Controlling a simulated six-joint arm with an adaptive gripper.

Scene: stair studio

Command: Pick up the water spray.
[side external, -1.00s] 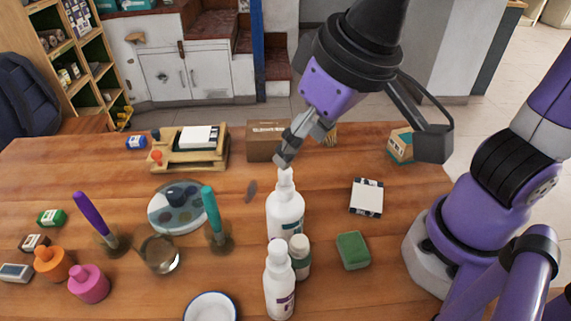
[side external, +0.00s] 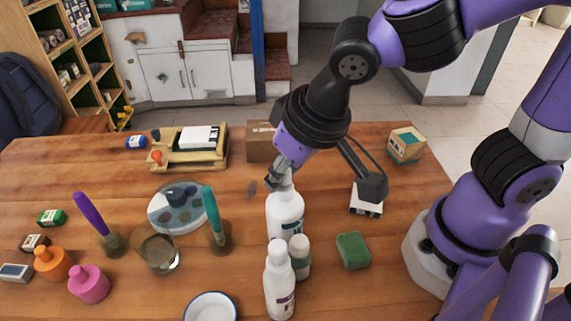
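A large white bottle (side external: 286,218) with a narrow top stands upright near the middle of the table. It looks like the water spray, but its label and nozzle are not clear. My gripper (side external: 279,181) is tilted down at the bottle's top, with its fingers overlapping the neck. The top is mostly hidden behind the fingers. I cannot tell whether they touch it or how far apart they are. A second white bottle (side external: 279,286) stands in front, nearer the camera.
A green sponge (side external: 353,251) lies to the right. A glass jar (side external: 160,254), a palette (side external: 165,217) and upright brushes stand left. A cardboard box (side external: 260,142) is behind my gripper.

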